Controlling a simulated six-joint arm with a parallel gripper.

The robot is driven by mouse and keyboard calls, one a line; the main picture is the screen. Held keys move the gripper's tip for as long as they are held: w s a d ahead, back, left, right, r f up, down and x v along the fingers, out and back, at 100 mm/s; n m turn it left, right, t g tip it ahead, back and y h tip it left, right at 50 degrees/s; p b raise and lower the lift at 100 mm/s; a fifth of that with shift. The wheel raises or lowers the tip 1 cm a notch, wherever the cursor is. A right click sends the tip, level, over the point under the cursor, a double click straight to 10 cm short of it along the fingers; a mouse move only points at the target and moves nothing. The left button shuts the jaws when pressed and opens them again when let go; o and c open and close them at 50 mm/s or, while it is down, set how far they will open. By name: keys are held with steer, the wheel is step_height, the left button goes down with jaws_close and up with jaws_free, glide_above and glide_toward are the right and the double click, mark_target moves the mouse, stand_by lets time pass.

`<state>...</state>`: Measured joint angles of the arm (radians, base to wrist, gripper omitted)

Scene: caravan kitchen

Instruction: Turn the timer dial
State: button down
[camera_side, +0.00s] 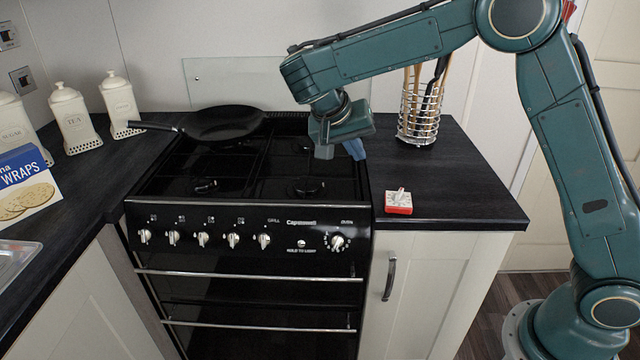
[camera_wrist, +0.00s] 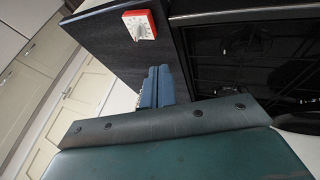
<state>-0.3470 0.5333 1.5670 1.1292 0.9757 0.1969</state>
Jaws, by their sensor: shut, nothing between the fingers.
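The timer (camera_side: 399,203) is a small red-edged block with a white dial face and a raised white knob. It sits on the dark worktop to the right of the stove, near the front edge. It also shows in the wrist view (camera_wrist: 139,25) at the top, with its dial facing the camera. My gripper (camera_side: 356,150) is above the right part of the stove, up and to the left of the timer and apart from it. In the wrist view its two blue fingers (camera_wrist: 157,86) lie side by side, shut and empty.
The black stove (camera_side: 255,190) has a frying pan (camera_side: 224,122) on its back left. A wire utensil holder (camera_side: 419,118) stands behind the timer on the worktop (camera_side: 450,175). Cream canisters (camera_side: 74,118) and a wraps box (camera_side: 25,186) are far left. The worktop around the timer is clear.

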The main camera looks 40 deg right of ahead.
steer(key=shift+s+d+r+n+t+y, duration=2)
steer(key=shift+s+r, duration=2.2)
steer(key=shift+s, duration=1.45)
steer(key=s+a+n+t+y, duration=0.1)
steer(key=s+a+n, duration=0.2)
steer(key=s, duration=1)
steer(key=shift+f+n+t+y, duration=0.3)
steer(key=shift+n+y, duration=0.1)
steer(key=shift+n, duration=0.4)
